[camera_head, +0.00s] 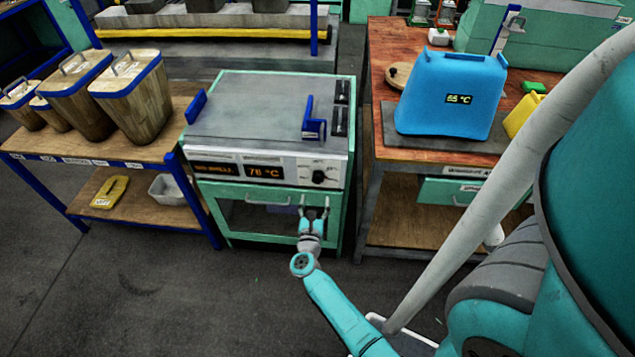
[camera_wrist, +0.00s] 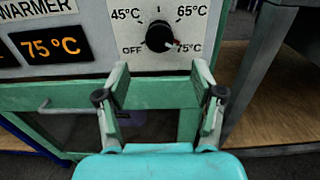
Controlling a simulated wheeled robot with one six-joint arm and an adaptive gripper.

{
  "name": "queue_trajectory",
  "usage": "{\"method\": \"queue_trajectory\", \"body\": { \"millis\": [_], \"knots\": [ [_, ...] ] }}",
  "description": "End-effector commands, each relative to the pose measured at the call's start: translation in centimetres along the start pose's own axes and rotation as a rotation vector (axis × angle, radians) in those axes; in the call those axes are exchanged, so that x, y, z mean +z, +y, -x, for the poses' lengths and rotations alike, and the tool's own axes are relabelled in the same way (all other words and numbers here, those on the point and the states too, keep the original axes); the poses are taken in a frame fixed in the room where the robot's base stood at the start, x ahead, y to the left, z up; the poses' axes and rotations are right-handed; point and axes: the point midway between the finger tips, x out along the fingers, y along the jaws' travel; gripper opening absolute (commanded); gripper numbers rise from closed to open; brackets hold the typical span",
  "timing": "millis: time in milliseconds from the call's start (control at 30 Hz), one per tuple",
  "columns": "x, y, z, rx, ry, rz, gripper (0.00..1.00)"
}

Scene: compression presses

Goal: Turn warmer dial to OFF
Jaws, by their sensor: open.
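The warmer (camera_head: 265,125) is a grey-topped, green-framed unit. Its front panel carries a display (camera_head: 264,172) that appears to read 76 °C in the head view; the wrist view display (camera_wrist: 51,47) reads 75 °C. The black dial (camera_wrist: 160,36) has marks OFF, 45°C, 65°C and 75°C around it, and its reddish pointer is at 75°C. The dial is also small in the head view (camera_head: 319,177). My gripper (camera_wrist: 158,78) is open and empty, its two fingers apart just below the dial and not around it. In the head view my gripper (camera_head: 314,211) is before the warmer's lower front.
A handle (camera_wrist: 60,106) crosses the warmer's lower door, left of my gripper. A wooden table (camera_head: 420,152) with a blue container (camera_head: 450,95) stands at right. Wooden bins (camera_head: 130,95) stand on a bench at left. The floor in front is clear.

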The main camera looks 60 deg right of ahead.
Motion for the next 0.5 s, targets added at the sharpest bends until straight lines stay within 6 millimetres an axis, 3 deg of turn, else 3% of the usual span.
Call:
{"method": "queue_trajectory", "body": {
  "millis": [300,500],
  "knots": [
    [0.1,0.0,-5.7,-0.001,-0.002,0.002,0.68],
    [0.1,0.0,-8.0,0.0,-0.002,0.003,0.68]
  ]
}}
